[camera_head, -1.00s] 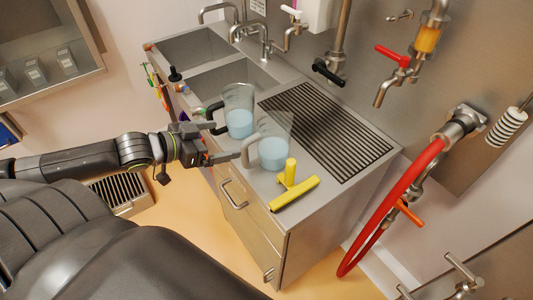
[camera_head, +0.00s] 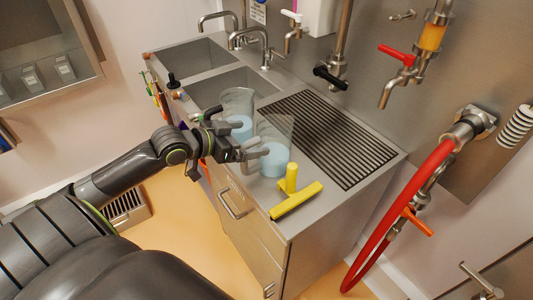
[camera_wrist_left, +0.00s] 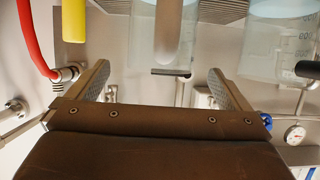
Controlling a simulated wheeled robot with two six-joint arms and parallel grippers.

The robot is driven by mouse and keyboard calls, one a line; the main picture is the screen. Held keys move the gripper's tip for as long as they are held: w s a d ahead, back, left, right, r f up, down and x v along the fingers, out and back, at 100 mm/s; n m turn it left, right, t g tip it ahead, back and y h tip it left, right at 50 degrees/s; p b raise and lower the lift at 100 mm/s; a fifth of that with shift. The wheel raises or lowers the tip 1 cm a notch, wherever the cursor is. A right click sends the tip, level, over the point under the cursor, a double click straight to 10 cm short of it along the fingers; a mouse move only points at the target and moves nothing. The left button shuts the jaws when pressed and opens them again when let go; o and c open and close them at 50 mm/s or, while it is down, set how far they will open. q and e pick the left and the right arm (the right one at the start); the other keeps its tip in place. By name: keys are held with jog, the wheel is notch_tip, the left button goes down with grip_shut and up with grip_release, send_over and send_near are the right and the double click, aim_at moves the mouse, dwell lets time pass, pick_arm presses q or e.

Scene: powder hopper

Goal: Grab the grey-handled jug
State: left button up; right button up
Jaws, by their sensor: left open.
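The grey-handled jug (camera_head: 275,150) is clear and holds pale blue liquid. It stands on the steel counter, its handle towards my arm. In the left wrist view its grey handle (camera_wrist_left: 168,35) lies between the lines of my two fingers, apart from both. My left gripper (camera_head: 238,143) is open and empty, close to this handle; it also shows in the left wrist view (camera_wrist_left: 158,70). A second jug (camera_head: 238,108) with a black handle (camera_wrist_left: 308,69) stands just behind, partly hidden by my gripper. My right gripper is not in view.
A yellow squeegee (camera_head: 294,192) lies in front of the jugs. A dark drain grate (camera_head: 328,140) is to their right and sinks (camera_head: 190,60) are behind. A red hose (camera_head: 405,205) hangs at the right. The counter's front right corner is clear.

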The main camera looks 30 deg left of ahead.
aim_at(259, 134)
pick_arm(q)
jog(key=shift+p+x, duration=0.45)
jog(key=shift+x, duration=1.9)
jog(key=shift+a, duration=0.1)
jog(key=c, duration=1.7)
jog(key=shift+w+r, duration=0.1)
jog(key=shift+c, duration=0.6)
jog(key=shift+r, duration=0.1)
